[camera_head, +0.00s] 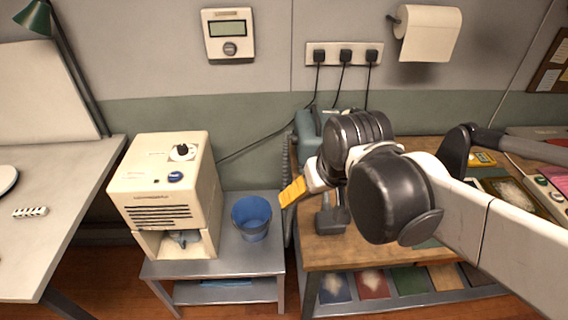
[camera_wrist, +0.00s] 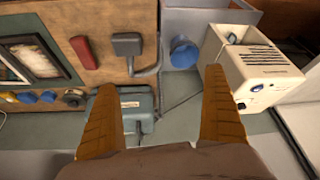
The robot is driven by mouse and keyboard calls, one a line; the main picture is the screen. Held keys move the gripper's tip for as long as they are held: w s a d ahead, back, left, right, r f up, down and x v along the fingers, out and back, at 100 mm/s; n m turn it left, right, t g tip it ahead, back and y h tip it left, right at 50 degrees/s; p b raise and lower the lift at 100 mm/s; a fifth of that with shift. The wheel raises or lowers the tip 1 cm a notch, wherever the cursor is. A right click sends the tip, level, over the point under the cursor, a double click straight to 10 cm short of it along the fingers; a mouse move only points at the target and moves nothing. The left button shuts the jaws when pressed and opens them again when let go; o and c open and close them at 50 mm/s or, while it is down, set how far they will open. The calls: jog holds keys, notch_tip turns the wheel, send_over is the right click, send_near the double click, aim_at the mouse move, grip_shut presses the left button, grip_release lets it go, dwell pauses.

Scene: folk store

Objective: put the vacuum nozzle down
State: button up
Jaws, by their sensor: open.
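The vacuum nozzle is a dark grey, blocky head (camera_head: 332,220) near the left edge of the wooden bench (camera_head: 350,252). It appears to rest on the bench top. In the wrist view the nozzle (camera_wrist: 127,43) shows beyond my fingertips, with a bent grey tube joining it. The teal vacuum body (camera_wrist: 138,100) lies between my fingers in that view; in the head view it is partly hidden behind my arm (camera_head: 307,124). My gripper (camera_head: 291,193) has yellow fingers and is left of the nozzle in the head view. In the wrist view my gripper (camera_wrist: 161,82) is spread wide and empty.
A cream machine (camera_head: 165,190) and a blue bucket (camera_head: 251,217) stand on a low grey table (camera_head: 222,264) to the left. A ribbed hose (camera_head: 288,185) hangs between table and bench. Plugs and cords (camera_head: 344,56) are on the wall. Framed items lie at the bench's right.

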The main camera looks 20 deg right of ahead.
jog(key=s+a+t, duration=0.1)
jog(key=s+a+r+t, duration=0.1)
jog(key=s+a, duration=0.1)
jog(key=shift+s+r+n, duration=0.1)
jog(key=shift+s+n, duration=0.2)
jog(key=shift+n, duration=0.1)
dwell(1.2)
